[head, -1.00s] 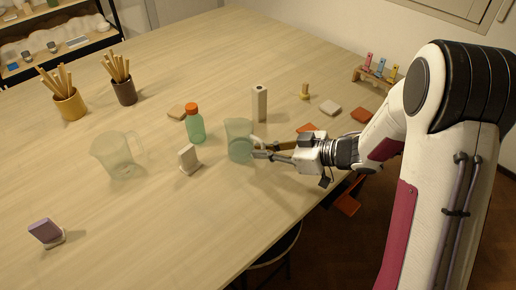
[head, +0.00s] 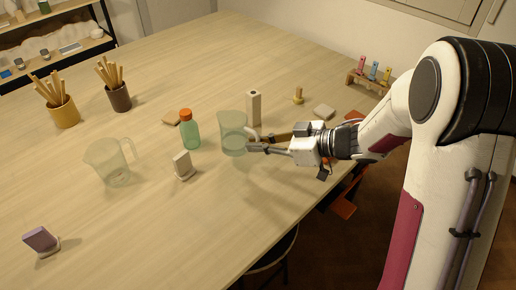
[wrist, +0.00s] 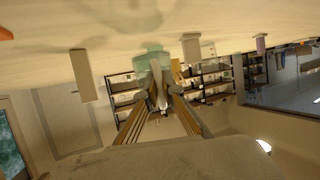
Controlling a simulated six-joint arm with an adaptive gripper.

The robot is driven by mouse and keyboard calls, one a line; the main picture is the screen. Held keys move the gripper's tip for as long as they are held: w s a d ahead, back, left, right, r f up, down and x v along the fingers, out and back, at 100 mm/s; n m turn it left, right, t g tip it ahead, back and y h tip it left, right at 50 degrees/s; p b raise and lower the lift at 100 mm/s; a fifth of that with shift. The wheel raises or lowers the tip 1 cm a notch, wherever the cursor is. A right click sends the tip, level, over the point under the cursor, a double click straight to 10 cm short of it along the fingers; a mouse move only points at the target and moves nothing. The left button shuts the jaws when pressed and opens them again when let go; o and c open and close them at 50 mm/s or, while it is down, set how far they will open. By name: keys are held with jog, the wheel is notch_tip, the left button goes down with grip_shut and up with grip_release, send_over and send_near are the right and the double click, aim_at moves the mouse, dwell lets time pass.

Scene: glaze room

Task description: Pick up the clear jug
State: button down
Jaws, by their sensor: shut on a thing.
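Two see-through jugs with handles show in the head view. The pale green-tinted jug (head: 232,130) is upright at the middle, its handle toward my gripper (head: 262,148). My gripper is shut on that handle, and the jug appears slightly above the table. In the wrist view the same jug (wrist: 152,52) sits beyond the fingers (wrist: 157,90), its handle between them; the fingers hide part of it. The other jug, more colourless (head: 108,165), stands upright on the table at the left, away from my gripper.
A green bottle with an orange cap (head: 190,133) and a pale block on a base (head: 183,166) stand left of the held jug. A tall block (head: 254,107) stands behind it. Stick-filled cups (head: 64,111) are at the back left.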

aim_at(243, 129)
jog(key=shift+r, duration=2.65)
